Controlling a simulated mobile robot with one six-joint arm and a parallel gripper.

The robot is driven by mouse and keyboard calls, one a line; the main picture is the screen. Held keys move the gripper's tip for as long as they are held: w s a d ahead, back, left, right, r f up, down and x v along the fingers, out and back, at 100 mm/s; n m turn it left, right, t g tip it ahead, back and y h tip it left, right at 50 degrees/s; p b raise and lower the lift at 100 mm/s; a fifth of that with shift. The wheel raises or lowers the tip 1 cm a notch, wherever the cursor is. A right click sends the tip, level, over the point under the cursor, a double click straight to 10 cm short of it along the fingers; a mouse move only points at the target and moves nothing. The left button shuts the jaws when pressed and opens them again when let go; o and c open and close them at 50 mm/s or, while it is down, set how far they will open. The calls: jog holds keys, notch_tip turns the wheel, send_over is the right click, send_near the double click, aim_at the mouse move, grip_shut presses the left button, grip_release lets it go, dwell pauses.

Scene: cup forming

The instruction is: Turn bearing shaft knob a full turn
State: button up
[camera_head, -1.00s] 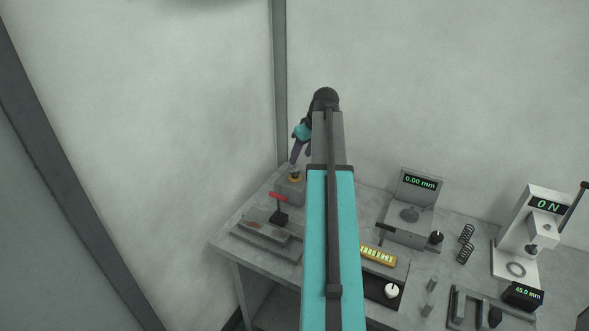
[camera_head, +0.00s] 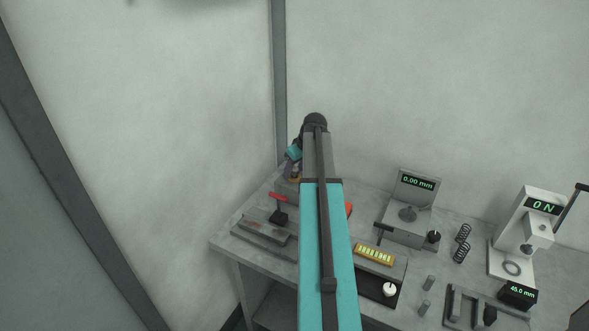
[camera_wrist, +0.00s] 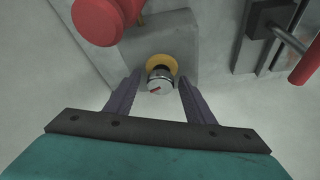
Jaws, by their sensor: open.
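The bearing shaft knob (camera_wrist: 160,80) shows in the wrist view as a silver round cap with a red mark. It sits in a gold collar (camera_wrist: 161,61) on a grey block (camera_wrist: 190,45). My gripper (camera_wrist: 159,84) is open, with one dark finger on each side of the knob and a gap visible on both sides. In the head view the grey block (camera_head: 284,188) stands at the back left of the table; my gripper (camera_head: 293,169) is just above it. The knob is mostly hidden there by my gripper and arm.
A red round part (camera_wrist: 100,18) is close at the block's upper left in the wrist view. A red-handled lever (camera_head: 279,201) stands near the block. A gauge (camera_head: 417,205), springs (camera_head: 462,243) and a press (camera_head: 524,232) are farther right. Walls enclose the table's back.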

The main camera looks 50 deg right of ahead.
jog(key=shift+f, duration=0.1)
jog(key=shift+c, duration=0.3)
jog(key=c, duration=1)
jog(key=shift+m, duration=0.5)
jog(key=shift+m+g+h+b, duration=0.4)
jog(key=shift+m+h+b, duration=0.55)
jog(key=shift+m, duration=1.45)
jog(key=o, duration=1.1)
jog(key=shift+c, duration=0.2)
